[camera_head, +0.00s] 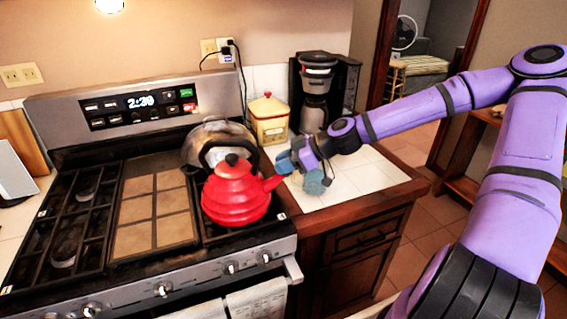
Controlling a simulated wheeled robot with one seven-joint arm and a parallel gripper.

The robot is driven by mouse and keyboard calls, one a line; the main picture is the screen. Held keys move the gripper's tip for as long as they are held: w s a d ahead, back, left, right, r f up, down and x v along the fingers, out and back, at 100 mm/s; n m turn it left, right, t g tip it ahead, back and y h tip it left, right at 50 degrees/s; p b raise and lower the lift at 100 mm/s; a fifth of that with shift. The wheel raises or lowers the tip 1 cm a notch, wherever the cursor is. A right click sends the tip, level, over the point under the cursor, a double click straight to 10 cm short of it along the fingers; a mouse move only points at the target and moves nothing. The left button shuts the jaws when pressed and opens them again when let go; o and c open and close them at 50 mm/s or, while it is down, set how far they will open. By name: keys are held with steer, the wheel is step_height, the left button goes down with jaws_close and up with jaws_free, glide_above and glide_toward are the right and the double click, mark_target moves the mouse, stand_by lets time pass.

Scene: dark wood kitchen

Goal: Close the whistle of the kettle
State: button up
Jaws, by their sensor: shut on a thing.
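A red kettle (232,203) with a dark handle and a dark lid knob stands upright on the right front burner of the stove. Its spout (270,183) points right, toward the counter. My gripper (284,163) comes in from the right, with its blue fingers at the spout's tip. It is shut on the whistle there. The fingers hide the whistle, so its angle cannot be told.
A silver kettle (207,136) stands behind the red one. A cream canister (269,119) and a coffee maker (318,85) stand at the back of the white-tiled counter (365,176). The counter's front right part is clear.

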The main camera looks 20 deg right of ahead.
steer(key=shift+f, duration=0.15)
steer(key=o, duration=0.7)
steer(key=v, duration=1.1)
steer(key=shift+a, duration=0.1)
